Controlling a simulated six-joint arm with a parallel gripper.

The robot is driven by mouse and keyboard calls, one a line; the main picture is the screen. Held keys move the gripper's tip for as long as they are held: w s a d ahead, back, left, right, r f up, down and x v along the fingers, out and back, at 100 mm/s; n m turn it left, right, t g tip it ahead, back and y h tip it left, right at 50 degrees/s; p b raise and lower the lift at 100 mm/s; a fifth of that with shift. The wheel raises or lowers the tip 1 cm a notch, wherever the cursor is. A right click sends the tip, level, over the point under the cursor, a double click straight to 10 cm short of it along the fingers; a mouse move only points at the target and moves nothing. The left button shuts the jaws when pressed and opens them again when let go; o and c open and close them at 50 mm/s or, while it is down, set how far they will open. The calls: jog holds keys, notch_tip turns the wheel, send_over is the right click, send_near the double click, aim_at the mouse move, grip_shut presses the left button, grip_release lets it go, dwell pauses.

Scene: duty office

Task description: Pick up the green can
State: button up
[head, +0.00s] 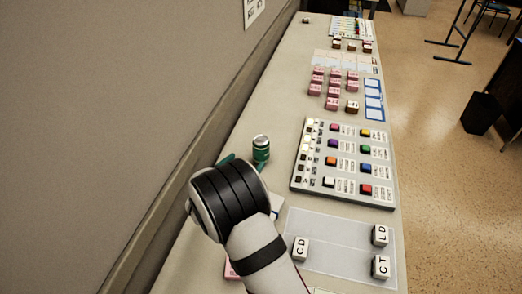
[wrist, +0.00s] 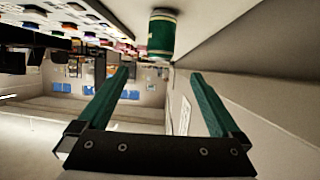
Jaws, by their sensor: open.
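The green can (head: 261,148) stands upright on the long desk, just beyond my gripper and left of the button panel. It has a silver top in the head view. In the wrist view the can (wrist: 161,36) shows at the top, past the fingertips and near the middle. My gripper (wrist: 163,73) has two green fingers spread apart with nothing between them. In the head view my wrist hides most of the gripper, and only bits of the green fingers (head: 228,160) show close to the can.
A panel of coloured buttons (head: 346,162) lies right of the can. A clear tray (head: 335,240) with lettered white blocks is nearer. Pink blocks (head: 333,88) stand farther along the desk. A wall (head: 110,110) runs along the left. Desk space beyond the can is clear.

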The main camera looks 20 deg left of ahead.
aim_at(258, 150)
jog(key=x, duration=1.3)
jog(key=shift+w+f, duration=0.2)
jog(key=shift+f, duration=0.25)
jog(key=c, duration=1.3)
